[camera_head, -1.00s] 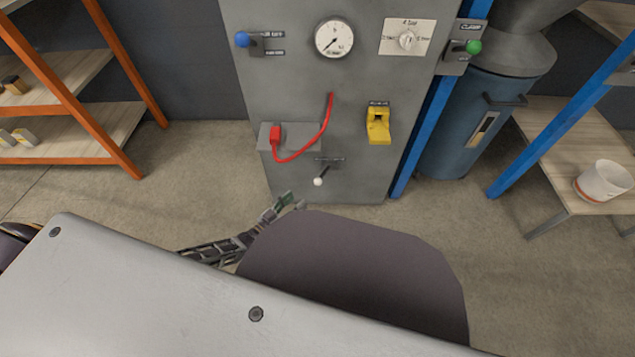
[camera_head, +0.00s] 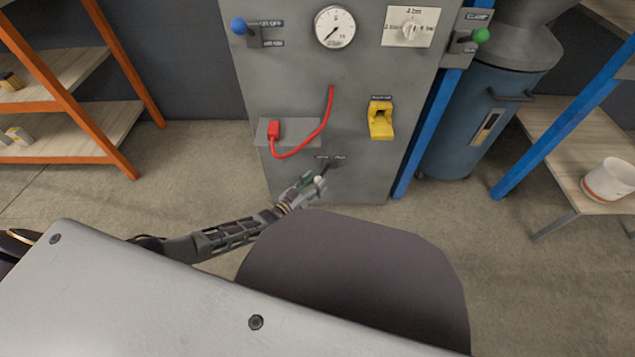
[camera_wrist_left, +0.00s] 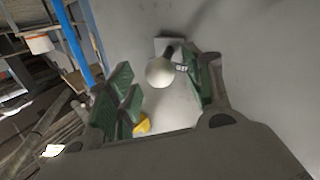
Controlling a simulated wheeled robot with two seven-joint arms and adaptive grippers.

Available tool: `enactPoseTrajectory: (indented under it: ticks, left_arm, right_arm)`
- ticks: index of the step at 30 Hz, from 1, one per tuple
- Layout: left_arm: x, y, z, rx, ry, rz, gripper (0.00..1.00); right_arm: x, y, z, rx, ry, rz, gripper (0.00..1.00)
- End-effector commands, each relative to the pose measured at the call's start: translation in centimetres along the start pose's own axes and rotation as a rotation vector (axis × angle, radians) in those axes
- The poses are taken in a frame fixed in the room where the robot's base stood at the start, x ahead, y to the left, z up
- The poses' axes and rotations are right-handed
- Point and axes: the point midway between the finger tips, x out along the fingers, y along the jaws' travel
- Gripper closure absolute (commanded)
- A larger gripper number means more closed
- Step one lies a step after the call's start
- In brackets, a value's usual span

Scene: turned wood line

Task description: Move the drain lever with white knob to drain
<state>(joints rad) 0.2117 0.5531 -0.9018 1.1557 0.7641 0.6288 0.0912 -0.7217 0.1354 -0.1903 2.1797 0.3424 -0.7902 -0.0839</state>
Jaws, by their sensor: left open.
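The drain lever's white knob (camera_head: 319,180) sits low on the front of the grey cabinet (camera_head: 360,185), on a dark stem below small labels (camera_head: 330,158). My left gripper (camera_head: 308,184) is open at the knob, its fingers partly covering it in the head view. In the left wrist view the white knob (camera_wrist_left: 160,72) shows between the green-padded fingers of the left gripper (camera_wrist_left: 165,92), with space visible on its left side. Whether a finger touches it, I cannot tell. My right gripper is not in view.
Above the lever are a red cable (camera_head: 324,125) with a red plug (camera_head: 274,131), a yellow switch (camera_head: 380,120), a gauge (camera_head: 335,27) and a pressure dial (camera_head: 410,30). A blue-knobbed lever (camera_head: 239,26) and a green-knobbed one (camera_head: 480,36) sit higher up.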

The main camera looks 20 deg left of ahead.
Motion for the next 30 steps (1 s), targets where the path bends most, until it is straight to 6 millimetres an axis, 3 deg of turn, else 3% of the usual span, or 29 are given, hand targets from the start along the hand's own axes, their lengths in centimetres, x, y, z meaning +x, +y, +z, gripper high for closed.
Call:
enactPoseTrajectory:
  ticks: [7, 19, 30]
  left_arm:
    - [1.6, -0.1, 0.1, 0.001, 0.0, -0.001, 0.49]
    - [1.9, -0.1, 0.0, 0.0, 0.0, -0.001, 0.49]
    - [1.9, -0.1, 0.0, 0.0, 0.0, -0.001, 0.97]
  right_arm:
    - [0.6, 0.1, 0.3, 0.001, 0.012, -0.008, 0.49]
    - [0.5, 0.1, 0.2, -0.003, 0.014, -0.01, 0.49]
    - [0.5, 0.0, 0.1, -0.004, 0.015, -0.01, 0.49]
